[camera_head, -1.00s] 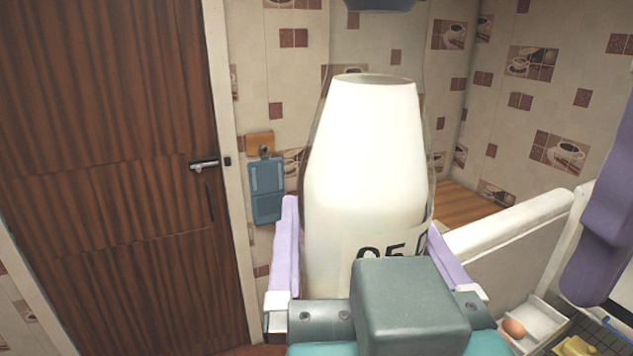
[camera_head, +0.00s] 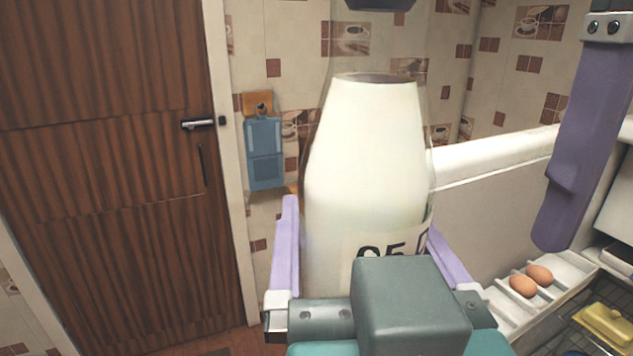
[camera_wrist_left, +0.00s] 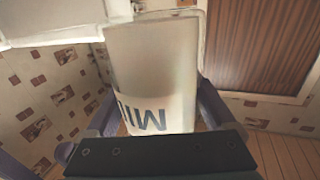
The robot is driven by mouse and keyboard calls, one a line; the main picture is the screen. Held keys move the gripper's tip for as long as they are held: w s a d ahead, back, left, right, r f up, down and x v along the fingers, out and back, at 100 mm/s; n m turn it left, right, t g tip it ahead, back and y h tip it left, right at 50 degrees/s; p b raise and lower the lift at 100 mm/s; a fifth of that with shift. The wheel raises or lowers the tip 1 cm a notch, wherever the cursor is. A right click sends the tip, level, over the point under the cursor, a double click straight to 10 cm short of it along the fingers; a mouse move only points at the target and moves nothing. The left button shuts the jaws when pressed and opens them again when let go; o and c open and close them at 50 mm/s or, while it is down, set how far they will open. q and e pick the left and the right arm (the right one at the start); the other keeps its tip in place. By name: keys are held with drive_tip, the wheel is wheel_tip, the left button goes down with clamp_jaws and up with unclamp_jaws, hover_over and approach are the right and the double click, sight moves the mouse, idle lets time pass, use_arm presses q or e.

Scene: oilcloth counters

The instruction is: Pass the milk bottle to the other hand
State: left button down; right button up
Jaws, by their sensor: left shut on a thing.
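The milk bottle (camera_head: 365,170) is tall, clear-walled and full of white, with dark print on its lower part. It stands upright in the middle of the head view. My left gripper (camera_head: 361,218) is shut on it, one purple finger on each side. The left wrist view shows the bottle (camera_wrist_left: 150,65) between the fingers, its lettering upside down.
An open fridge stands at the right, its white door (camera_head: 490,190) behind the bottle. Eggs (camera_head: 524,286) sit in a white tray, and a yellow dish (camera_head: 606,323) lies on a wire shelf. A brown wooden door (camera_head: 110,190) is at the left. A blue holder (camera_head: 264,153) hangs on the wall.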

drive_tip(key=w+a+f+n+t+y, duration=0.1)
drive_tip(key=w+a+f+n+t, duration=0.15)
drive_tip(key=f, duration=0.25)
drive_tip(key=w+a+f+n+t, duration=0.1)
drive_tip(key=w+f+n+t, duration=0.15)
drive_tip(key=f, duration=0.35)
drive_tip(key=s+d+f+m, duration=0.1)
drive_tip(key=s+d+f, duration=0.1)
drive_tip(key=s+f, duration=0.3)
drive_tip(key=s+d+f+m+g, duration=0.1)
drive_tip(key=s+f, duration=0.4)
drive_tip(key=s, duration=0.6)
drive_tip(key=shift+s+d+m+h, duration=0.25)
drive_tip(key=shift+d+m+h, duration=0.2)
drive_tip(key=shift+d, duration=0.6)
drive_tip(key=shift+c, duration=0.4)
